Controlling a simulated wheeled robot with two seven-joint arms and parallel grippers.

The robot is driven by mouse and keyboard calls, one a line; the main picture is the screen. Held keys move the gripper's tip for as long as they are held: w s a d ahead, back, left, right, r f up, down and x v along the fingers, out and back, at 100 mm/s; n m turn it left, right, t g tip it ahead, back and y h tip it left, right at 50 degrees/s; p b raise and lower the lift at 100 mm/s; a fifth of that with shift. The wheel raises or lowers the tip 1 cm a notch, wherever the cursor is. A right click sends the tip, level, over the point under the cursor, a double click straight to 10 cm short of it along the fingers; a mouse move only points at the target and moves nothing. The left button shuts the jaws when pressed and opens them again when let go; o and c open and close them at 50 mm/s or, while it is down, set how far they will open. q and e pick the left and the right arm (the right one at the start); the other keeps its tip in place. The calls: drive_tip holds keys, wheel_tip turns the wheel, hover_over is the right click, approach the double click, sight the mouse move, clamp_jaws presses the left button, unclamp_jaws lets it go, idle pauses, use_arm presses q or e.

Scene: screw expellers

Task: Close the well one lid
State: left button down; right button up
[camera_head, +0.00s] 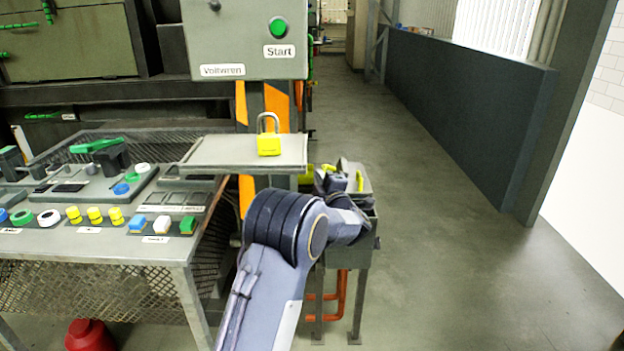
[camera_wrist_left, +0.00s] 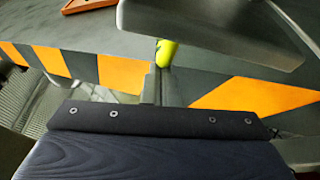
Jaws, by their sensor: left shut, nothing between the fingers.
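A grey metal box on a stand (camera_head: 362,253) is right of the work table. At its top are raised grey plates with yellow handles, which look like the well lids; one plate (camera_head: 352,167) stands tilted up at the back. I cannot tell which lid is well one. My left gripper (camera_head: 337,184) is at the box top, among the lids, shut and empty; my forearm and wrist hide much of the box. In the left wrist view, a grey plate (camera_wrist_left: 210,32) hangs close above a yellow-green rounded piece (camera_wrist_left: 166,52). My right gripper is out of view.
A yellow padlock (camera_head: 269,143) stands on a grey shelf (camera_head: 215,152) just left of the box. The table (camera_head: 110,244) with coloured buttons is farther left, with a red container (camera_head: 89,335) below. The floor to the right is clear up to a dark barrier (camera_head: 450,110).

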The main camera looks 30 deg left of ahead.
use_arm(q)
drive_tip(key=w+d+m, duration=0.1)
drive_tip(key=d+m, duration=0.1)
drive_tip(key=w+d+m+t, duration=0.1)
drive_tip(key=m, duration=0.1)
drive_tip(key=w+d+f+m+t, duration=0.1)
drive_tip(key=d+m, duration=0.1)
drive_tip(key=shift+w+d, duration=0.2)
drive_tip(key=shift+d, duration=0.1)
drive_tip(key=d+f+m, duration=0.1)
drive_tip(key=m, duration=0.1)
drive_tip(key=w+d+f+m+t+b, duration=0.1)
drive_tip(key=m, duration=0.1)
drive_tip(key=w+d+f+m+t+b, duration=0.1)
drive_tip(key=d+m, duration=0.1)
drive_tip(key=shift+w+f+m+h, duration=0.15)
drive_tip(key=shift+w+m+h, duration=0.05)
drive_tip(key=shift+m+h, duration=0.2)
drive_tip(key=shift+w+d+f+m+t+h+b, duration=0.15)
drive_tip(key=shift+d+f+m+t, duration=0.15)
drive_tip(key=shift+m, duration=0.25)
drive_tip(key=shift+w+d+f+m+t+h+b, duration=0.1)
drive_tip(key=shift+w+d+f+m+h+b, duration=0.1)
drive_tip(key=shift+f+m, duration=0.3)
drive_tip(key=shift+w+d+f+m+t+h+b, duration=0.15)
drive_tip(key=shift+d+f+m+t, duration=0.1)
drive_tip(key=shift+m, duration=0.4)
drive_tip(key=shift+f, duration=0.1)
